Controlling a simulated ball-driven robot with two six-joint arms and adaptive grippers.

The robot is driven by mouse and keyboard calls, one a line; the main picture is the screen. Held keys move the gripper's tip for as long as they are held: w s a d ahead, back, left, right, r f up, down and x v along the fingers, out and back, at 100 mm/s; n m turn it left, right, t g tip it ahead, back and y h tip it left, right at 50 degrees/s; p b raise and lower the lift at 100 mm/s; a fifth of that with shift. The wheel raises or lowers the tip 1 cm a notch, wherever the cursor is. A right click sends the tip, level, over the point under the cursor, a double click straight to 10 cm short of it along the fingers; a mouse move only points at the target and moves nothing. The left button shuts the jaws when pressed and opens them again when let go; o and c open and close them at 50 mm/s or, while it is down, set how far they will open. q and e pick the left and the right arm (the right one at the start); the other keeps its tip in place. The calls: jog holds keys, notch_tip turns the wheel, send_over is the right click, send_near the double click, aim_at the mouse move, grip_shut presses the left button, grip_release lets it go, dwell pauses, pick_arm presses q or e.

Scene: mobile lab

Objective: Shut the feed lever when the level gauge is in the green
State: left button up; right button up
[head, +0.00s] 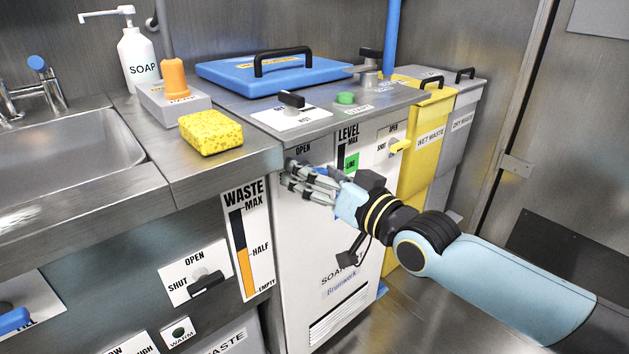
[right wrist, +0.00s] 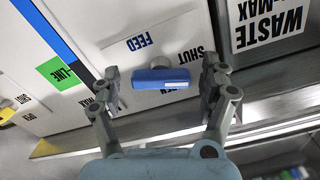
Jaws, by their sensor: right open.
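The feed lever (right wrist: 161,79) is a blue handle on a white plate marked FEED and SHUT. In the right wrist view it lies crosswise between the fingers of my right gripper (right wrist: 162,92), which is open, with a gap on either side. In the head view my right gripper (head: 312,182) is in front of the machine's upper face, just under the OPEN label, and hides the lever. The level gauge (head: 341,156) has a green LINE mark, which also shows in the right wrist view (right wrist: 62,73). There, blue fill reaches beside the green mark; its exact end is hard to tell.
A waste gauge (head: 240,245) and a black lever (head: 208,284) are on the front panel at left. A yellow lever (head: 400,146) is right of the level gauge. A yellow sponge (head: 211,132) lies on the counter. Yellow and grey bins stand at the right.

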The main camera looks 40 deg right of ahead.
jog(key=shift+w, duration=0.1)
jog(key=c, duration=1.2)
jog(key=n+p, duration=0.1)
jog(key=n, duration=0.2)
jog(key=shift+r, duration=0.15)
jog(key=shift+n, duration=0.4)
pick_arm(q)
jog(key=shift+s+d+r, duration=0.2)
jog(key=shift+s+r, duration=0.05)
jog(key=shift+r, duration=0.1)
pick_arm(e)
jog(key=o, duration=1.2)
pick_arm(q)
jog(key=shift+a, duration=0.1)
pick_arm(e)
jog(key=s, duration=1.2)
jog(key=shift+d, duration=0.45)
